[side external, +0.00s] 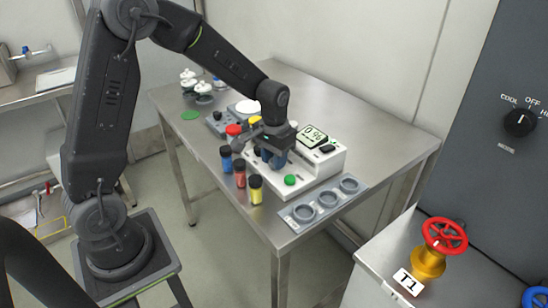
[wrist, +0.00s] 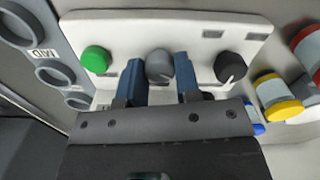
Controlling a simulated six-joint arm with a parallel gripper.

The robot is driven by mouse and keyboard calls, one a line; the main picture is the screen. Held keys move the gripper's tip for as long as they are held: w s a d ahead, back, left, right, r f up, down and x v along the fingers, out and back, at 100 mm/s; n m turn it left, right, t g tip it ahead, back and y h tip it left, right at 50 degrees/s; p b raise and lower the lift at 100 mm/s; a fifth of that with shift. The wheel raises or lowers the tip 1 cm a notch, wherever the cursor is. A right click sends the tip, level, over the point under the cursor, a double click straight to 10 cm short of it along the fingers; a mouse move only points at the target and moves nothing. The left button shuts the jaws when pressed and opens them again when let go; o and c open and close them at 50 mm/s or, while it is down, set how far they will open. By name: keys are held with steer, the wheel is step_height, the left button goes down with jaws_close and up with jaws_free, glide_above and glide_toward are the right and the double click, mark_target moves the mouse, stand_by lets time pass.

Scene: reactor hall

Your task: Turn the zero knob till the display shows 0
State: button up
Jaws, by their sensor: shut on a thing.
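A white instrument (side external: 322,165) stands on the steel table, with a small display (side external: 312,136) on top that appears to read 0.96. In the wrist view its panel shows a green knob or button (wrist: 97,59), a grey knob (wrist: 159,66) and a black knob (wrist: 230,66). My gripper (wrist: 158,86) has its blue fingers on either side of the grey knob and is shut on it. In the side external view my gripper (side external: 270,158) covers that knob. Its label cannot be read, so I cannot confirm it is the zero knob.
A grey tray (side external: 335,203) with three round wells lies at the table's front edge. The table's far right is clear.

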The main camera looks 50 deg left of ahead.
steer(key=shift+n, duration=0.3)
stand_by(0.4)
steer(key=o, duration=0.9)
step_height(320, 180, up, 14)
steer(key=shift+f, duration=0.1)
steer(key=shift+s+d+r+m+t, duration=0.45)
steer(key=shift+s+d+t, duration=0.6)
steer(key=shift+s, duration=2.2)
steer(key=shift+s+d+r+m+t, duration=0.3)
steer(key=shift+s+d+m+t, duration=0.65)
steer(key=shift+s, duration=2.25)
steer(key=shift+s+d+r+m+t, duration=0.1)
steer(key=shift+s+d+r+t, duration=0.65)
steer(key=shift+s, duration=2.5)
